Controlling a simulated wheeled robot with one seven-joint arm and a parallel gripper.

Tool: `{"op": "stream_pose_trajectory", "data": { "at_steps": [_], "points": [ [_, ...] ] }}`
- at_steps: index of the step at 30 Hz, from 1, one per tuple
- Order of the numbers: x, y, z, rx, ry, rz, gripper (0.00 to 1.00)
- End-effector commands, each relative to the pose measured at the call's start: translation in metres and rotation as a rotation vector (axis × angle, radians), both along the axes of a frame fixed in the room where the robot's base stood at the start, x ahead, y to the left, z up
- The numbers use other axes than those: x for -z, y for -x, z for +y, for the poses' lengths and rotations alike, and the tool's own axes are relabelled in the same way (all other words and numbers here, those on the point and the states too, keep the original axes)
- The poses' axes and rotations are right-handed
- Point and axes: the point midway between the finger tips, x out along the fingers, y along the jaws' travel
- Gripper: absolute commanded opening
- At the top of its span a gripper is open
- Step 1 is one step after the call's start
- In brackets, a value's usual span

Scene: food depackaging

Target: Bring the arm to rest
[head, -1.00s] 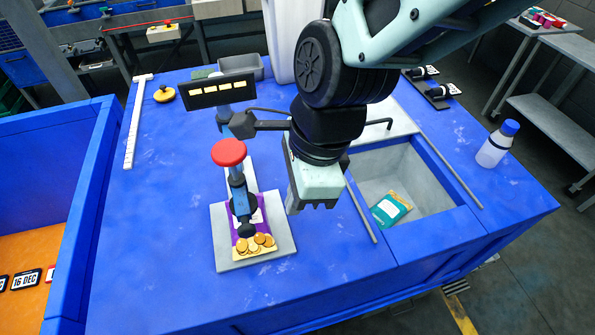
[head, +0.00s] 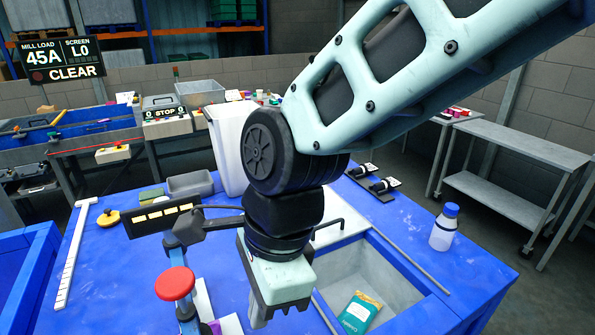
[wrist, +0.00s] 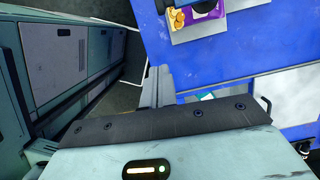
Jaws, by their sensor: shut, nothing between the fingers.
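My gripper (head: 262,318) hangs below my arm in the middle of the head view, fingers pointing down, above the blue table (head: 95,290). In the wrist view my gripper (wrist: 158,85) is shut and its fingers hold nothing. It is just right of the press with the red knob (head: 175,283) and left of the grey sunken basin (head: 338,270). In the wrist view, a purple and yellow packet (wrist: 203,9) lies on a pale plate (wrist: 230,22), apart from the fingers.
A green packet (head: 359,313) lies in the basin. A white bottle with a blue cap (head: 444,228) stands at the table's right. A lamp bar (head: 160,215) is close left of my gripper. A white ruler (head: 76,255) lies at the left, and a display (head: 62,60) reads CLEAR.

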Motion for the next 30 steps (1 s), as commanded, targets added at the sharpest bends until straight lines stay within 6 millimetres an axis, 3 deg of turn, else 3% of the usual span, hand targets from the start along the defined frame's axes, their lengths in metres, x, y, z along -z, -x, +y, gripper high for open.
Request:
{"op": "stream_pose_trajectory", "data": {
  "at_steps": [5, 15, 21, 25, 30],
  "points": [
    [0.022, -0.001, -0.036, -0.254, -0.019, -0.056, 0.00],
    [0.078, 0.017, -0.135, -1.082, -0.025, -0.233, 0.00],
    [0.108, 0.031, -0.182, -1.506, 0.004, -0.288, 0.00],
    [0.118, 0.037, -0.199, -1.669, 0.017, -0.297, 0.00],
    [0.121, 0.040, -0.205, -1.735, 0.022, -0.299, 0.00]
  ]
}}
